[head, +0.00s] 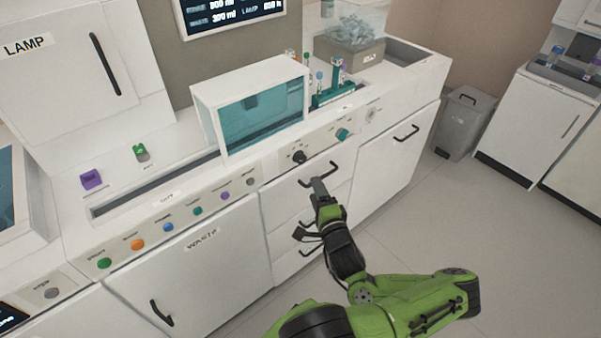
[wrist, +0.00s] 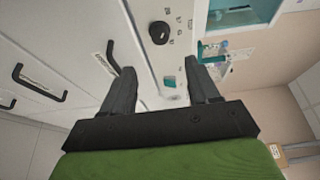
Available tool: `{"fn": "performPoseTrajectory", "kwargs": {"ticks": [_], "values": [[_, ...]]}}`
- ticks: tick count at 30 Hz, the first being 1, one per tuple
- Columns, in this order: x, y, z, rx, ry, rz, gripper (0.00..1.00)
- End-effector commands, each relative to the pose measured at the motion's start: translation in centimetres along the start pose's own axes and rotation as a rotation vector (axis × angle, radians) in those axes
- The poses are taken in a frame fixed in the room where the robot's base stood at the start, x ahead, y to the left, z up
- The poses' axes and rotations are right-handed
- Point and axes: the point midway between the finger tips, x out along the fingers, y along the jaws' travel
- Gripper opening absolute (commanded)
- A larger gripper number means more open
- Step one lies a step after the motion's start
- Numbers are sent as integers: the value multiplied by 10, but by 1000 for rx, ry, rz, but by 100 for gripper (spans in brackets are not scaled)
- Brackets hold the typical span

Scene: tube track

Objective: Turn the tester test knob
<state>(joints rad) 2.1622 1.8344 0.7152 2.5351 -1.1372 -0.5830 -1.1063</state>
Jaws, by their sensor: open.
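A round black knob (head: 299,157) sits on the front panel of the white counter, below the right end of the glass-fronted box. It also shows near the top middle of the wrist view (wrist: 160,33), beyond my fingertips. Its label is too small to read, so I cannot confirm that it is the test knob. My gripper (head: 318,185) is open and empty, in front of the drawers, below and slightly right of the knob. In the wrist view my two fingers (wrist: 160,67) are spread apart, with the knob between their lines and not touched.
A teal button (head: 342,134) is right of the knob. Drawer handles (head: 319,173) stick out close to my gripper. A row of coloured buttons (head: 168,227) runs along the panel to the left. The glass-fronted box (head: 255,105) stands above. Open floor (head: 480,220) lies to the right.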

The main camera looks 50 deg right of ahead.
Motion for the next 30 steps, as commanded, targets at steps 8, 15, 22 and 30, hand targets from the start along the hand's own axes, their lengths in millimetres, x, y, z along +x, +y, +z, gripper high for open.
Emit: {"fn": "performPoseTrajectory", "kwargs": {"ticks": [8,15,22,30], "values": [[30,10,0,-10,-7,4,60],[69,-3,2,-11,-4,-7,60],[110,-3,2,-5,-3,-4,60],[119,-1,1,1,-2,-2,60]]}}
